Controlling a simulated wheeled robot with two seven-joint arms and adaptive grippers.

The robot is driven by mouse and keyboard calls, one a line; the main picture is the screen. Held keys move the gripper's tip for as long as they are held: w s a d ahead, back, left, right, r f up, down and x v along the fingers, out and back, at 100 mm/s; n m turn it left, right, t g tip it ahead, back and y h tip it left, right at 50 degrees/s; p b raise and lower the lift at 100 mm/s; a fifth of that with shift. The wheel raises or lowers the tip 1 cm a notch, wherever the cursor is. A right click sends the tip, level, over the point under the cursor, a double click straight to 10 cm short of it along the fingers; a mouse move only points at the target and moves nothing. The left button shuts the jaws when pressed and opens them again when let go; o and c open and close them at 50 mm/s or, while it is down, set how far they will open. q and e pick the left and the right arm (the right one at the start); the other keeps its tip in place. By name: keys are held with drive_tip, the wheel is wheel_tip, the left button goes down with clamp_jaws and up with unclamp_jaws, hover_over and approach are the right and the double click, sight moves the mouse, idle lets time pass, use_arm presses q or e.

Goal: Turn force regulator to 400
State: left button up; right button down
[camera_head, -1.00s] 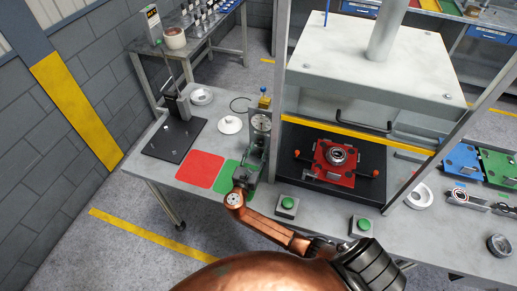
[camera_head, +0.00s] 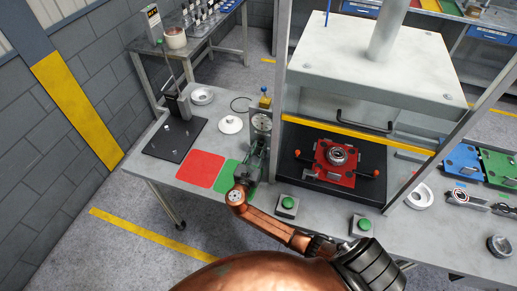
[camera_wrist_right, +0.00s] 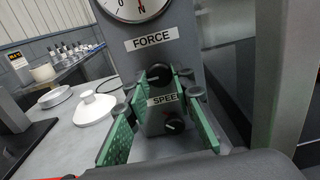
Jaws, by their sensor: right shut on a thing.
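The grey regulator box (camera_wrist_right: 190,55) fills the middle of the right wrist view. It has a round gauge (camera_wrist_right: 135,8), cut off at the top edge, with a FORCE label below. Below that label is the black force regulator knob (camera_wrist_right: 158,75). A SPEED label and a lower speed knob (camera_wrist_right: 175,125) sit beneath it. My right gripper (camera_wrist_right: 157,84) has its green-padded fingers on either side of the force knob, shut on it. In the head view my right gripper (camera_head: 249,163) is at the front of the box, below the gauge (camera_head: 261,122). My left gripper is not in view.
A press frame with a red fixture (camera_head: 337,157) stands to the right. Two green push buttons (camera_head: 288,203) (camera_head: 364,225) are on the front edge. Red (camera_head: 200,169) and green (camera_head: 228,174) mats and a white lid (camera_head: 231,125) lie to the left.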

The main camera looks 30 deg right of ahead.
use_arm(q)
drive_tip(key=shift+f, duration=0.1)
use_arm(e)
drive_tip(key=shift+m, duration=0.3)
drive_tip(key=m+b, duration=0.1)
drive_tip(key=m, duration=0.1)
drive_tip(key=shift+f+m, duration=0.1)
drive_tip(key=shift+m, duration=0.2)
drive_tip(key=m+b, duration=0.2)
drive_tip(key=m, duration=0.1)
drive_tip(key=shift+m, duration=0.3)
drive_tip(key=m+b, duration=0.1)
drive_tip(key=m, duration=0.1)
drive_tip(key=shift+m+b, duration=0.3)
drive_tip(key=shift+m, duration=0.1)
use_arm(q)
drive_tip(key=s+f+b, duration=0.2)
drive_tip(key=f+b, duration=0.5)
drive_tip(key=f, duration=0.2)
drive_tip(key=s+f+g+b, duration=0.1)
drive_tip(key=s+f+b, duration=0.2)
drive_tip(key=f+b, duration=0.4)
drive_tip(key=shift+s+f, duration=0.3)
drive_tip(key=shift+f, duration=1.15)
use_arm(e)
drive_tip(key=shift+m, duration=8.7)
use_arm(q)
drive_tip(key=shift+b, duration=0.3)
